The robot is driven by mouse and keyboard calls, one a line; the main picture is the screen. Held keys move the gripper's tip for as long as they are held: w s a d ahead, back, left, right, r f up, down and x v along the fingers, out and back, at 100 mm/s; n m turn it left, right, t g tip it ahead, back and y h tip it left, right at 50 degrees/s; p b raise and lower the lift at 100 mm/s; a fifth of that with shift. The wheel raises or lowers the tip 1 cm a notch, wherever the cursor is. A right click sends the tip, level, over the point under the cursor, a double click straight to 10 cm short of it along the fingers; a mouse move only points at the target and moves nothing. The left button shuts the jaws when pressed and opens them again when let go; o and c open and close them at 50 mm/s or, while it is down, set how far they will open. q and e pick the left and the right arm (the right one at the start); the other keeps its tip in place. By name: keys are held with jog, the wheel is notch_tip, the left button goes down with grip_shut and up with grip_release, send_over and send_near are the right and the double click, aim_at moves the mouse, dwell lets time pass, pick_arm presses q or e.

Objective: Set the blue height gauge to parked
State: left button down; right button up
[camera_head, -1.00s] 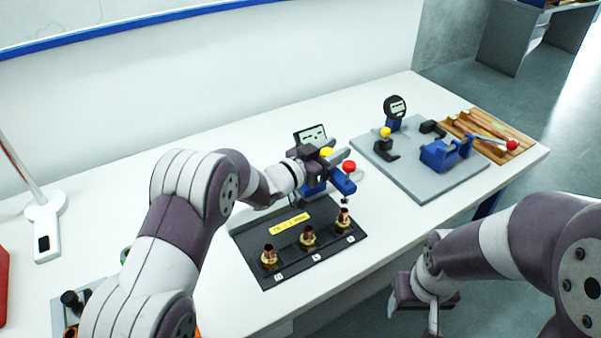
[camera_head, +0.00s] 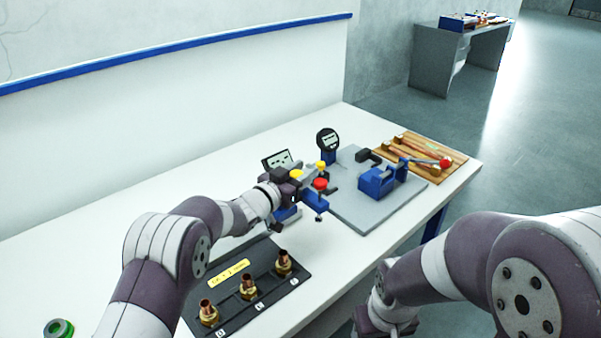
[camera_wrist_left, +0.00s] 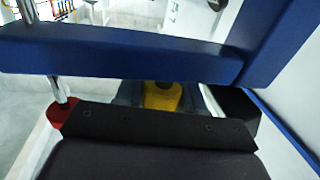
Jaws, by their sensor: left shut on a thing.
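The blue height gauge (camera_head: 313,200) is at my left gripper in the head view. It has a blue arm, a red knob (camera_head: 320,184) and a dark display (camera_head: 277,159). My left gripper (camera_head: 293,187) is shut on it and hides part of its body. I cannot tell whether its base touches the table. In the left wrist view the gauge's blue bar (camera_wrist_left: 120,55) crosses just beyond the dark gripper parts, with the red knob (camera_wrist_left: 62,110) at left. My right gripper (camera_head: 386,322) is at the bottom edge, away from the gauge; its fingers are unclear.
A grey plate (camera_head: 362,218) right of the gauge carries a round dial gauge (camera_head: 327,140) and a blue vise-like fixture (camera_head: 376,181). A wooden tray (camera_head: 432,150) lies beyond. A dark panel (camera_head: 240,312) with brass fittings is in front.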

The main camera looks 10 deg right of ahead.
pick_arm(q)
jog(key=c, duration=1.1)
grip_release()
jog(key=shift+d+r, duration=0.1)
jog(key=shift+o, duration=0.2)
jog(key=shift+w+d, duration=0.15)
jog(key=shift+d, duration=0.05)
jog(key=b+v, duration=0.2)
jog(key=v, duration=1)
jog(key=shift+s+a, duration=0.25)
